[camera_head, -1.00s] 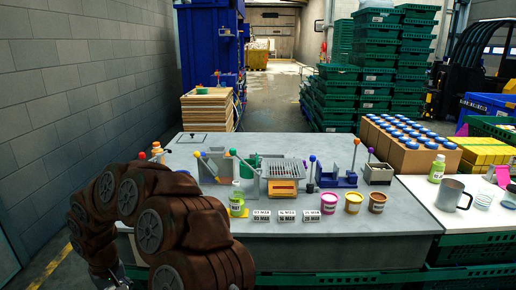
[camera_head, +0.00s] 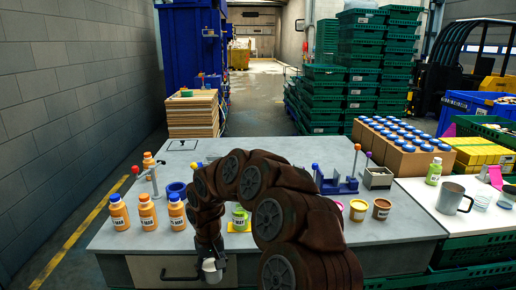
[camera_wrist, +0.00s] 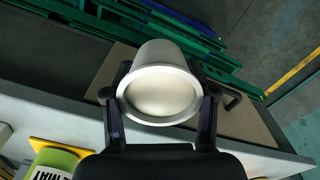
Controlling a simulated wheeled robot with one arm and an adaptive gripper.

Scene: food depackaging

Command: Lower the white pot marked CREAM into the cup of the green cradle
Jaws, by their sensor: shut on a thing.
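My gripper (camera_wrist: 160,112) is shut on a white pot (camera_wrist: 162,98), its fingers on either side of it. The pot's round, pale face is turned to the wrist camera, and no CREAM marking shows. In the head view the white pot (camera_head: 211,265) is small and low, in front of the table's front edge. The green cradle cannot be made out in either view now. My arm covers the middle of the table, where a green piece stood in the earlier head view.
A green bottle (camera_head: 240,218) stands on a yellow pad beside my arm. Orange bottles (camera_head: 147,212) stand at the left front, near a red-knobbed lever (camera_head: 148,178). A blue fixture (camera_head: 340,184) and yellow and brown pots (camera_head: 381,208) are at the right. The left front tabletop is partly clear.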

